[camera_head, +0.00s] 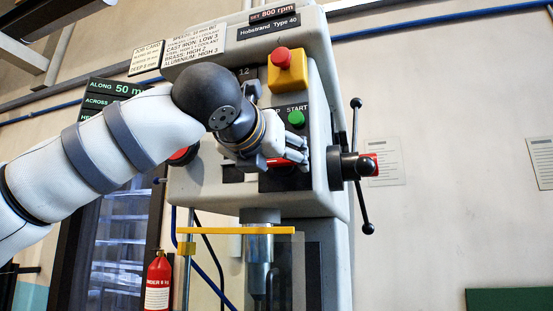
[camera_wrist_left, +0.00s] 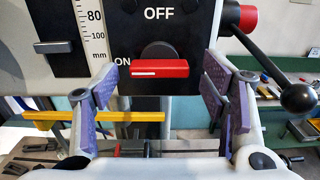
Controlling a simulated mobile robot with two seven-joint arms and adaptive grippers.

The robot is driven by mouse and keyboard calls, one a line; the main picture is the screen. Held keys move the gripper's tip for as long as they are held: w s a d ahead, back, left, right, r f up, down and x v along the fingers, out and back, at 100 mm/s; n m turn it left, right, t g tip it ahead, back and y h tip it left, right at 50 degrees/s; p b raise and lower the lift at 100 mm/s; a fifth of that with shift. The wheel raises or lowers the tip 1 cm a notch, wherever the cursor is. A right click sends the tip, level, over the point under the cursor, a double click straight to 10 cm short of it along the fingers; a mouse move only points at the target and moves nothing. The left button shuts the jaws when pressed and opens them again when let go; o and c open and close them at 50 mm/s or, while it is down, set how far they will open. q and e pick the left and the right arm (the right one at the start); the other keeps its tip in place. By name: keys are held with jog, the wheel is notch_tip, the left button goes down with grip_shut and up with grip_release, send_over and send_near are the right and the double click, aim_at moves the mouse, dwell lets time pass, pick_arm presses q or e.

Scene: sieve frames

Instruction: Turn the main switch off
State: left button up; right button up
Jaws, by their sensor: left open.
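The main switch (camera_wrist_left: 160,69) is a red bar handle on a round dark hub, on a black plate marked OFF at the top and ON at the left. The bar lies level, its white line at the left end, towards ON. In the head view the red switch handle (camera_head: 279,162) is partly hidden by my gripper. My left gripper (camera_head: 292,152) is at the machine's front. In the left wrist view my left gripper (camera_wrist_left: 157,88) is open, its purple pads apart on either side of the bar, with visible gaps. My right gripper is not in view.
Above the switch are a green START button (camera_head: 296,118) and a red stop button on a yellow box (camera_head: 287,68). A lever handle with black knobs (camera_head: 357,166) juts out at the right. A yellow-edged guard (camera_head: 236,230) hangs below. A fire extinguisher (camera_head: 158,283) stands lower left.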

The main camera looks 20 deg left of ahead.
pick_arm(q)
jog(key=c, duration=1.1)
jog(key=shift+c, duration=0.2)
jog(key=shift+m, duration=0.4)
jog(key=m, duration=0.8)
jog(key=shift+a, duration=0.1)
jog(key=m, duration=0.5)
jog(key=shift+r+m, duration=0.1)
jog(key=shift+m, duration=2.1)
